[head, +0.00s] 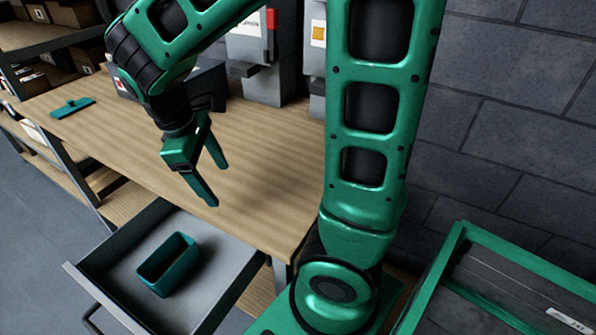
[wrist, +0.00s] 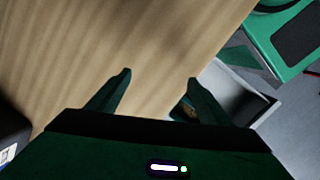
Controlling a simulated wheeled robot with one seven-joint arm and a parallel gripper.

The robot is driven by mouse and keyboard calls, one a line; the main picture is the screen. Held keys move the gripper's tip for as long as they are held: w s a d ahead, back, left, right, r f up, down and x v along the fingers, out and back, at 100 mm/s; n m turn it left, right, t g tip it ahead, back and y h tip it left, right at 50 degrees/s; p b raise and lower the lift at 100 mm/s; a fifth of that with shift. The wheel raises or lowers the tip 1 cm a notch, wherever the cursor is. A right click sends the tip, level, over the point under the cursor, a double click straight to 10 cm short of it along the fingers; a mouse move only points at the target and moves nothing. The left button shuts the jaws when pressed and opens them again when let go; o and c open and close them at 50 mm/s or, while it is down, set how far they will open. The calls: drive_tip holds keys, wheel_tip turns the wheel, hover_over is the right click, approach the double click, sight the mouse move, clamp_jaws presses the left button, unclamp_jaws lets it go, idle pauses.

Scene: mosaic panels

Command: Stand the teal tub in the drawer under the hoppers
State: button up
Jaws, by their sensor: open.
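The teal tub (head: 154,284) stands upright inside the open grey drawer (head: 122,240), below the wooden bench; its open top faces up. The hoppers (head: 262,86) are grey units at the back of the bench. My gripper (head: 217,186) is open, above the bench top behind and to the right of the tub, apart from it. In the wrist view, the two fingers of my gripper (wrist: 158,78) are spread with nothing between them. The drawer (wrist: 262,105) shows at the right there; a dark patch beside the right finger is too unclear to name.
The wooden bench top (head: 100,130) is mostly bare. A flat teal tool with a handle (head: 72,107) lies on its far left. Shelves with boxes (head: 70,14) stand at the back left. A green-rimmed grey crate (head: 455,240) is at the right, near a block wall.

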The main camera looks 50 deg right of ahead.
drive_tip(key=s+d+m, duration=0.2)
drive_tip(key=d, duration=0.1)
drive_tip(key=s+d+r+m+y, duration=0.1)
drive_tip(key=s+d+m, duration=0.4)
drive_tip(key=s+d, duration=0.1)
drive_tip(key=shift+s+d+r+m+y, duration=0.1)
drive_tip(key=shift+s+r+m+y, duration=0.1)
drive_tip(key=shift+r+m+y, duration=0.15)
drive_tip(key=s+d+m, duration=0.1)
drive_tip(key=s+m, duration=0.1)
drive_tip(key=s+d+m+y, duration=0.1)
drive_tip(key=s+m, duration=0.1)
drive_tip(key=s, duration=0.1)
drive_tip(key=s+d+m, duration=0.1)
drive_tip(key=s+m, duration=0.1)
drive_tip(key=shift+s+d+t, duration=0.35)
drive_tip(key=shift+d+t, duration=0.05)
